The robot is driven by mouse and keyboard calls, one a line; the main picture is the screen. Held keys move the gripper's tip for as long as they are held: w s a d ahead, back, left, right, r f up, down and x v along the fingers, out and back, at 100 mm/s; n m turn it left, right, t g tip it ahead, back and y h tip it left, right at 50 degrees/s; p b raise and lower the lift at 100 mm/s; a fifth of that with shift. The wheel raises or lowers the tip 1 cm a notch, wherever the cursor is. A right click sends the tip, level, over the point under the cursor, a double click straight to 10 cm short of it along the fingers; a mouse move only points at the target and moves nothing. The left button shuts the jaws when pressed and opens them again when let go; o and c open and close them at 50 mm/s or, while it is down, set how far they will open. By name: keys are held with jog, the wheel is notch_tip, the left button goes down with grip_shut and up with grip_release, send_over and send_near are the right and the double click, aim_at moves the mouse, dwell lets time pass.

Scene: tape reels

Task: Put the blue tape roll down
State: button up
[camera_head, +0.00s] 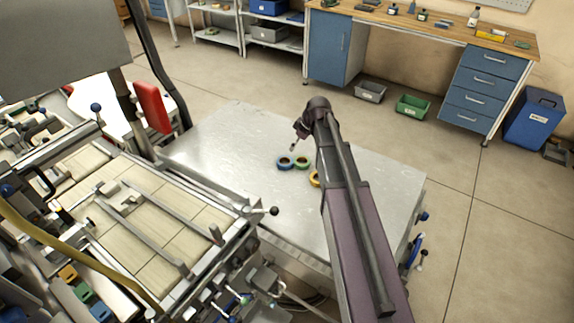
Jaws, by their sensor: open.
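The blue tape roll (285,163) lies flat on the grey metal table (235,130), left of my arm. A green tape roll (302,163) lies just to its right, touching it or nearly so. A yellow-orange tape roll (315,179) lies further right, partly hidden behind my arm. My gripper (293,148) is small in view at the arm's end, above the table close to the blue and green rolls. It is open and apart from the blue roll. Its fingers are too small to make out clearly.
A machine with a tiled bed (140,215) and knobbed levers stands at the left, against the table. A red chair back (153,107) is behind it. The table's far left and right parts are clear. A workbench (420,25) with blue drawers stands at the back.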

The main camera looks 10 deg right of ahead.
jog(key=b, duration=0.6)
send_near(286, 160)
jog(key=shift+s+a+f, duration=0.2)
jog(key=shift+a+f, duration=0.2)
jog(key=shift+f, duration=0.3)
jog(key=shift+s+a+f, duration=0.2)
jog(key=shift+a+f, duration=0.2)
jog(key=shift+f, duration=0.25)
jog(key=shift+b+x, duration=2.45)
jog(key=shift+x, duration=0.2)
jog(key=shift+a, duration=0.1)
jog(key=shift+r, duration=0.1)
jog(key=c, duration=0.8)
jog(key=shift+c, duration=0.2)
jog(key=shift+r, duration=0.15)
